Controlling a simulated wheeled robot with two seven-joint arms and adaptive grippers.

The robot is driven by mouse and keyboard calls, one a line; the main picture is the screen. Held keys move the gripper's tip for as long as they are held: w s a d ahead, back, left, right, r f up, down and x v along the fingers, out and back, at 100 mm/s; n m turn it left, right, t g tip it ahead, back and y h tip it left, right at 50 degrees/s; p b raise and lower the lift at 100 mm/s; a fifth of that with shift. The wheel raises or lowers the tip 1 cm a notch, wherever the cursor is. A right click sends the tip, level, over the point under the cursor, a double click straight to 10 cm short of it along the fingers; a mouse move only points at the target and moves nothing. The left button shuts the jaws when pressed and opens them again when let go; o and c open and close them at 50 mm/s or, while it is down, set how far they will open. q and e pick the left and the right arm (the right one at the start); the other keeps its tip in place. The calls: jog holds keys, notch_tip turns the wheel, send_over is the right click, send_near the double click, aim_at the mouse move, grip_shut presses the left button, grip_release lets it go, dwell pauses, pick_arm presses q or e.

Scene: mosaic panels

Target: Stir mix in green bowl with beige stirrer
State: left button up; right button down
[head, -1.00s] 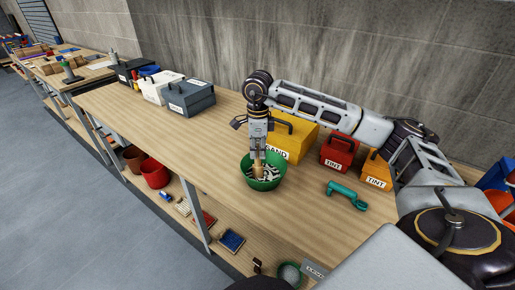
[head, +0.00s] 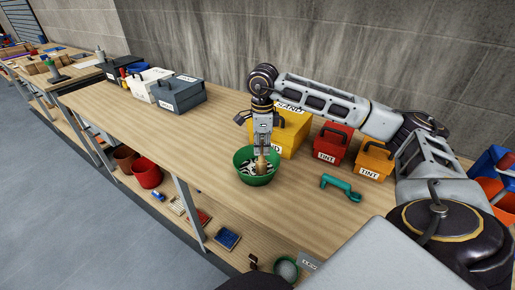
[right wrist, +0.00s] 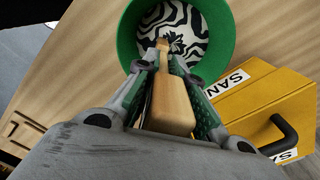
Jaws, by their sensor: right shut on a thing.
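The green bowl (head: 256,178) stands on the wooden workbench, with a black-and-white swirled mix (right wrist: 185,32) inside it. My right gripper (head: 262,148) is above the bowl, pointing down, and is shut on the beige stirrer (head: 262,164). In the right wrist view the stirrer (right wrist: 172,102) sits between the fingers of the gripper (right wrist: 168,85), and its far end reaches over the mix inside the bowl (right wrist: 225,40). I cannot tell how deep the tip is in the mix. My left gripper does not show.
A yellow box marked SAND (head: 291,133) stands close behind the bowl. A red TINT box (head: 331,146), an orange TINT box (head: 374,162) and a teal tool (head: 341,187) are to the right. Grey and white boxes (head: 178,95) stand at the back left. The bench (head: 190,140) is clear left of the bowl.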

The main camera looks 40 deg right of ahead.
jog(key=shift+s+d, duration=0.15)
jog(key=shift+d, duration=0.25)
jog(key=shift+w+a+f, duration=0.1)
jog(key=shift+w+a, duration=0.2)
jog(key=shift+w, duration=0.4)
jog(key=shift+w+a+f, duration=0.1)
jog(key=shift+w+a, duration=0.2)
jog(key=shift+w, duration=0.35)
jog(key=shift+f, duration=0.35)
dwell(0.6)
jog(key=shift+r, duration=0.1)
dwell(0.5)
dwell(0.6)
